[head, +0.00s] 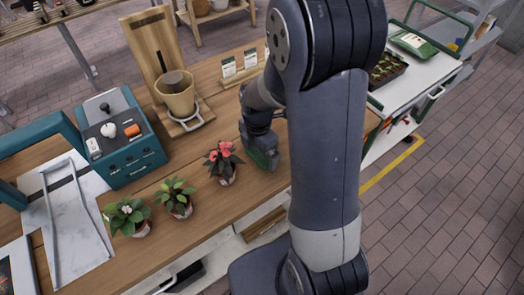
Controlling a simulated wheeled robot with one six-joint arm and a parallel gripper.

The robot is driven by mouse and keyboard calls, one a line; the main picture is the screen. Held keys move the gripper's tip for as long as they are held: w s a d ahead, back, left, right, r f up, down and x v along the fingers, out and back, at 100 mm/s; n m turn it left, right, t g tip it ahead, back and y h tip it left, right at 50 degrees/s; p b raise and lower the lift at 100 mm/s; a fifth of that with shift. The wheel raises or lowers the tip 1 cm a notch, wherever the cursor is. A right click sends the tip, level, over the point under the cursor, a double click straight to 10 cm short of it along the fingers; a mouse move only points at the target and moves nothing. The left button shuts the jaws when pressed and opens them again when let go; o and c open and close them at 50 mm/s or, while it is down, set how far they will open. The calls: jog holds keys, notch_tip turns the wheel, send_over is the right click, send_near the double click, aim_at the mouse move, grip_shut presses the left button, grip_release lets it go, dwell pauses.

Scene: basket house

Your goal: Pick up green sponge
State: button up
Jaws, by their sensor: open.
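My arm reaches down over the wooden table in the head view. My gripper (258,146) is open and low over the tabletop, right of the red-flowered plant. A dark green block (264,159), which looks like the green sponge, shows at the gripper's fingertips. The fingers and wrist hide part of it. I cannot tell whether the fingers touch it or stand around it.
A potted red-flowered plant (224,162) stands close left of the gripper. Two leafy pots (177,197) (127,216) stand further left. A teal control box (121,141) and a tan pot (176,95) are behind. White cards (240,66) stand at the back. Bare wood lies between.

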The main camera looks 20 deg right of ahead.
aim_at(259, 152)
jog(key=shift+c, duration=0.3)
jog(key=c, duration=0.7)
jog(key=shift+r, duration=0.15)
jog(key=shift+c, duration=0.2)
notch_tip(259, 152, up, 10)
jog(key=shift+b, duration=0.45)
jog(key=o, duration=0.4)
jog(key=c, duration=0.3)
jog(key=shift+f, duration=0.2)
